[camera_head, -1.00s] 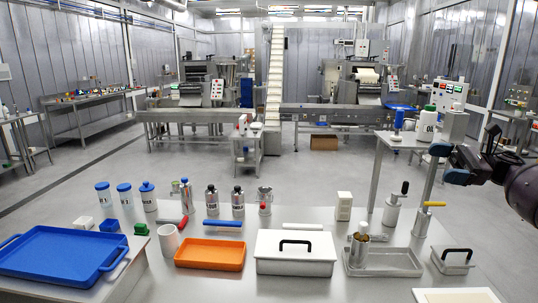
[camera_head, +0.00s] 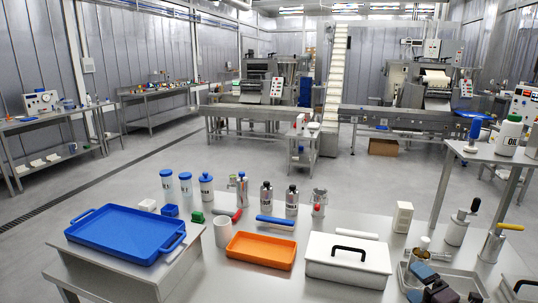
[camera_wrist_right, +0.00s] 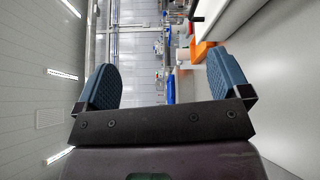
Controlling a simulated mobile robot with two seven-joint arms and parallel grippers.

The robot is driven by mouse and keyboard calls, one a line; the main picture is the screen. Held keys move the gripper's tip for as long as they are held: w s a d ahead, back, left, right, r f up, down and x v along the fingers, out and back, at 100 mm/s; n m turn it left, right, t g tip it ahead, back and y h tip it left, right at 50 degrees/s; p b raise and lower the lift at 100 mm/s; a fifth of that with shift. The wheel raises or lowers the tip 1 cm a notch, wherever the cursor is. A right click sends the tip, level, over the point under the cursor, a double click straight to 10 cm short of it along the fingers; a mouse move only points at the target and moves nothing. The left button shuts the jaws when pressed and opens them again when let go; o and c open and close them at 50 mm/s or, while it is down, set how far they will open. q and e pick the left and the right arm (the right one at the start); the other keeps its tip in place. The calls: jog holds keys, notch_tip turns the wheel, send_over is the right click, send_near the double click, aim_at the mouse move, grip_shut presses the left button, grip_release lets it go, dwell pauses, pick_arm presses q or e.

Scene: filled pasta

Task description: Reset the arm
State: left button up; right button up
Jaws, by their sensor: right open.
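My right gripper (camera_head: 420,284) is low at the right in the head view, in front of the grey metal tray (camera_head: 462,273) and partly covering it. In the right wrist view its two blue ridged fingers stand wide apart, with nothing between them (camera_wrist_right: 165,85). My left gripper is not in view.
The table holds a white lidded box (camera_head: 348,262), an orange tray (camera_head: 260,251), a white mug (camera_head: 222,233) and several bottles. A blue tray (camera_head: 125,232) lies at the left.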

jog(key=s+a+f+m+g+h, duration=0.3)
jog(key=s+f+m, duration=0.1)
jog(key=s+m, duration=0.35)
jog(key=s+a+f+m+g+h, duration=0.3)
jog(key=s+m, duration=0.3)
jog(key=s, duration=0.2)
jog(key=s+a+m+g, duration=0.3)
jog(key=s+m+g, duration=0.5)
jog(key=s, duration=0.9)
pick_arm(q)
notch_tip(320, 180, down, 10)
jog(key=b, duration=1)
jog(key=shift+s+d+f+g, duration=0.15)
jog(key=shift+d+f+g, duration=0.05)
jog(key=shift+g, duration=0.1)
pick_arm(e)
jog(key=w+f+t, duration=0.3)
jog(key=f+t, duration=0.1)
jog(key=f, duration=0.6)
jog(key=w+f+t+y, duration=0.1)
jog(key=w+f+t, duration=0.2)
jog(key=f, duration=0.7)
jog(key=shift+w+a+t, duration=0.25)
jog(key=shift+a+t, duration=0.15)
jog(key=shift+a, duration=0.05)
